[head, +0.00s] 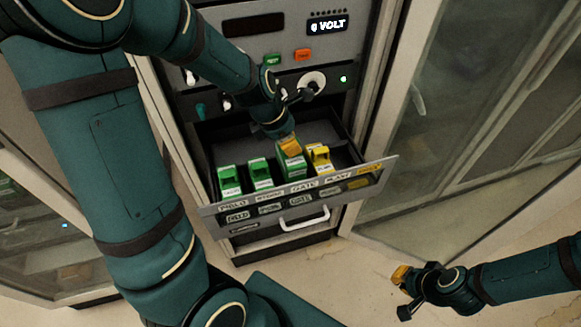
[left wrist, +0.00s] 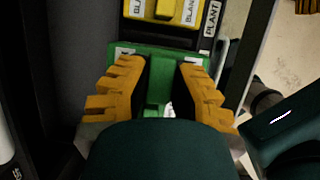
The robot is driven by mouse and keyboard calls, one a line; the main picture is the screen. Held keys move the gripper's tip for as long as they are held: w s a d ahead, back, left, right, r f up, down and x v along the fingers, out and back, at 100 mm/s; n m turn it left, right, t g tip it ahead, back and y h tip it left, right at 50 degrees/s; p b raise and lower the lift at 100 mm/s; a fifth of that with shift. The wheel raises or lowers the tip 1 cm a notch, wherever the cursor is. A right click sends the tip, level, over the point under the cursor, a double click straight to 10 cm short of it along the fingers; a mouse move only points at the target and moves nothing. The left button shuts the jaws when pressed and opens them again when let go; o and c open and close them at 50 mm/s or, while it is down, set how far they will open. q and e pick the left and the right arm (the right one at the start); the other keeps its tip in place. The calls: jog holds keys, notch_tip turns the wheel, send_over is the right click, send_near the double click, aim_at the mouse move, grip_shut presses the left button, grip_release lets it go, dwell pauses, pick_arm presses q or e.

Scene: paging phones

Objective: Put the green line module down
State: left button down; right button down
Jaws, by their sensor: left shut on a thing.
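My left gripper (head: 289,145) is shut on a green line module (head: 293,168) in the open drawer, in the third place from the left, behind the label that seems to read GATE. In the left wrist view the gripper (left wrist: 160,85) has its orange fingers on both sides of the green module (left wrist: 158,53). I cannot tell whether the module rests on the drawer floor or is slightly above it. My right gripper (head: 403,293) is at the lower right, apart from the drawer, with its fingers spread and nothing between them.
Two green modules (head: 229,182) (head: 261,174) stand to the left in the drawer (head: 350,155). A yellow module (head: 320,158) stands close on the right, and also shows in the wrist view (left wrist: 165,12). The drawer front has labels and a handle (head: 305,220). A glass-doored cabinet (head: 480,110) stands right.

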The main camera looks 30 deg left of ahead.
pick_arm(q)
notch_tip(320, 180, down, 6)
jog(key=shift+w+f+b, duration=0.1)
jog(key=shift+b, duration=0.9)
jog(key=c, duration=1)
grip_release()
jog(key=shift+a+r, duration=0.1)
jog(key=shift+r, duration=0.5)
jog(key=p+v, duration=0.4)
jog(key=v, duration=0.7)
